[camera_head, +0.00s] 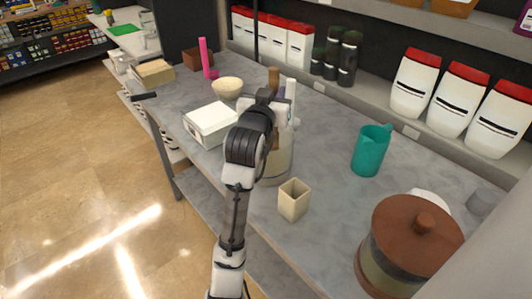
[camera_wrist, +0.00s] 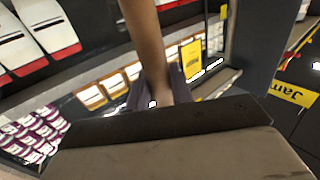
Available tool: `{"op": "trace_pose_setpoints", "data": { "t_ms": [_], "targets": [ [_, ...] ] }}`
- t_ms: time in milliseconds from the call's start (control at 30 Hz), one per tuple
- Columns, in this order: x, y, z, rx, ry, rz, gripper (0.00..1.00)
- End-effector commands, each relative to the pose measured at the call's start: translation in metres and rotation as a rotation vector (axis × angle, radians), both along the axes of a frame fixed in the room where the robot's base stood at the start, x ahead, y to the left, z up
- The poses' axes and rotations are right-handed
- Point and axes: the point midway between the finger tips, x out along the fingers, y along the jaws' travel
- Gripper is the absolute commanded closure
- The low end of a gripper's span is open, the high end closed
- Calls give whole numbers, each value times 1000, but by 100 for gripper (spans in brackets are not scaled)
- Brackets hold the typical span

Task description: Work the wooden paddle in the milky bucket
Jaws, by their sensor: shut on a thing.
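The milky bucket (camera_head: 281,166) stands on the grey counter, partly hidden behind my arm in the head view. The brown wooden paddle (camera_head: 274,78) rises from the bucket, with its handle's top showing above my gripper (camera_head: 272,101). In the wrist view the paddle's handle (camera_wrist: 145,38) runs between the dark fingers of my gripper (camera_wrist: 160,92), which is shut on it. The paddle's lower end is hidden by my arm and the bucket's wall.
A white box (camera_head: 208,123) is left of the bucket, a small beige square cup (camera_head: 293,200) in front. A teal jug (camera_head: 371,150) and a brown-lidded pot (camera_head: 410,243) stand to the right. White red-topped containers (camera_head: 458,98) line the back shelf. Counter between bucket and jug is clear.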

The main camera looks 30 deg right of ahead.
Motion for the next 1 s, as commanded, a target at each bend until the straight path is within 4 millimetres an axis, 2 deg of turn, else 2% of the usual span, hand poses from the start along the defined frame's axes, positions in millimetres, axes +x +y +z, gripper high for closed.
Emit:
{"op": "trace_pose_setpoints", "data": {
  "t_ms": [100, 1000],
  "targets": [
    [0, 2, 14, 0, -1, 1, 100],
    [-2, 15, 82, -2, -3, 0, 100]
  ]
}}
